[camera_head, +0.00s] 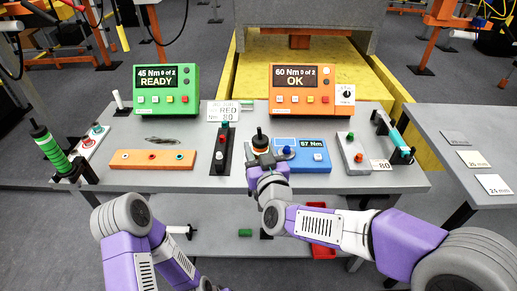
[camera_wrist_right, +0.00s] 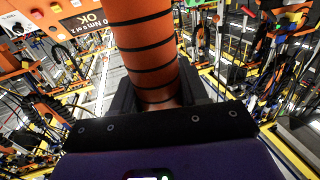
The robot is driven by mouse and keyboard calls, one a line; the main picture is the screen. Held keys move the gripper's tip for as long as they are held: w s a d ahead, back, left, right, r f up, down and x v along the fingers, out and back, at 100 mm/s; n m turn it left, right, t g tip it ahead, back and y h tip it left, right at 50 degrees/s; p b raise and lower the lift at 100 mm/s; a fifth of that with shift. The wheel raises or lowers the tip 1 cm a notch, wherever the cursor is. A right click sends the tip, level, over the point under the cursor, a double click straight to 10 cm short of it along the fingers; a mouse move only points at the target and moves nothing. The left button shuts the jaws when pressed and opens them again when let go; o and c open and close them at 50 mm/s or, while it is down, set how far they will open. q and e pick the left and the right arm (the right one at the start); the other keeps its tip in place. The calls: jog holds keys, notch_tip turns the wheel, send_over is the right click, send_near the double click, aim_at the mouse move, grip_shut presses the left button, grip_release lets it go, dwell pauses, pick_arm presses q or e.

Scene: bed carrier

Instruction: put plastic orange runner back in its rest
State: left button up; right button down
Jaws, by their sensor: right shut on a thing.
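The orange runner (camera_wrist_right: 148,50) is a cylinder with black bands, upright in the right wrist view between my black jaws. In the head view, its dark top (camera_head: 260,138) shows just beyond my right gripper (camera_head: 262,160), above the bench's front middle. My right gripper is shut on it; my wrist hides most of its lower part. I cannot tell which fixture is its rest, or whether the runner touches the bench. My left arm (camera_head: 132,240) is low at the left; its gripper is out of view.
The grey bench (camera_head: 340,185) carries a green READY box (camera_head: 165,90), an orange OK box (camera_head: 304,90) and a blue 57 Nm box (camera_head: 312,157). A green runner (camera_head: 50,148) stands left; a teal tool (camera_head: 395,135) stands right. A side table (camera_head: 455,130) holds labels.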

jog(key=c, duration=0.5)
grip_release()
jog(key=shift+f, duration=0.25)
jog(key=p+v, duration=0.1)
jog(key=v, duration=0.6)
jog(key=shift+s+r, duration=0.2)
jog(key=shift+s, duration=0.1)
